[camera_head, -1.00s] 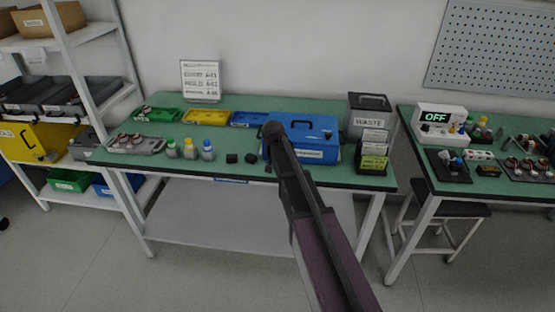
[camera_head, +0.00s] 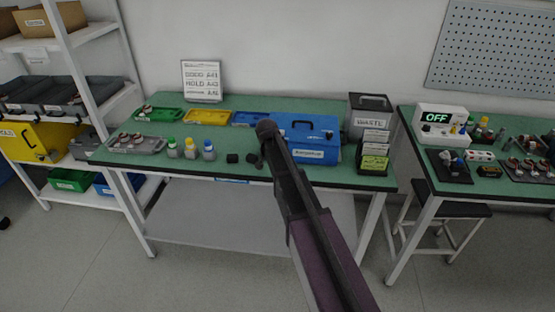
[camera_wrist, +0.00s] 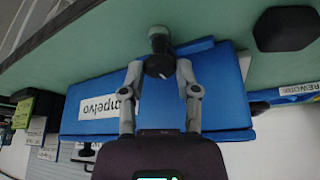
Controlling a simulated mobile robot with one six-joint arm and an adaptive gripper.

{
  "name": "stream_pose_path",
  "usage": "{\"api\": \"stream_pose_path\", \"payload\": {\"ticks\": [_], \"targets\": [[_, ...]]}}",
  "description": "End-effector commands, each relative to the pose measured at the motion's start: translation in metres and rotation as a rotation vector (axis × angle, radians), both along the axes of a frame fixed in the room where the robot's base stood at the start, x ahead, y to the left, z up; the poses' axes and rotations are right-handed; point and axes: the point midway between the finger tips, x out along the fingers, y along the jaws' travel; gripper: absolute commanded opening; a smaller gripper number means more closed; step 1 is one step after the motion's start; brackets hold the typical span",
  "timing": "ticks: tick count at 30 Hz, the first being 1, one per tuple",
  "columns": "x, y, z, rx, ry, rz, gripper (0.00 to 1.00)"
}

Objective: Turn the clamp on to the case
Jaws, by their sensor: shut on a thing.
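The blue case (camera_head: 318,135) stands on the green table, with a white label on its front. In the wrist view the case (camera_wrist: 214,90) fills the middle, its label partly behind my gripper. My gripper (camera_wrist: 160,68) is shut on a dark, short, round piece (camera_wrist: 158,42), which seems to be the clamp. In the head view my arm reaches over the table, and its dark end (camera_head: 267,130) is at the case's left edge. The finger tips are hard to make out there. I cannot tell whether the held piece touches the case.
Small black blocks (camera_head: 232,158) and several capped bottles (camera_head: 190,149) stand left of the case. Green, yellow (camera_head: 206,117) and blue trays lie behind. A waste bin (camera_head: 368,118) and card holder (camera_head: 374,160) stand to the right.

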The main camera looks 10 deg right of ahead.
Motion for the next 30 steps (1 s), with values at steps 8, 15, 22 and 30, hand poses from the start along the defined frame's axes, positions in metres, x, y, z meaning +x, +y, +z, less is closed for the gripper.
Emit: {"api": "stream_pose_path", "payload": {"ticks": [8,15,22,30], "targets": [[-0.0010,-0.0001,-0.0004,0.001,0.002,0.000,0.56],[-0.0006,0.0000,-0.0002,0.001,0.001,0.005,0.56],[-0.0010,-0.0004,-0.0001,0.001,0.000,0.053,0.56],[-0.0016,-0.0011,-0.0001,0.001,-0.001,0.185,0.56]]}}
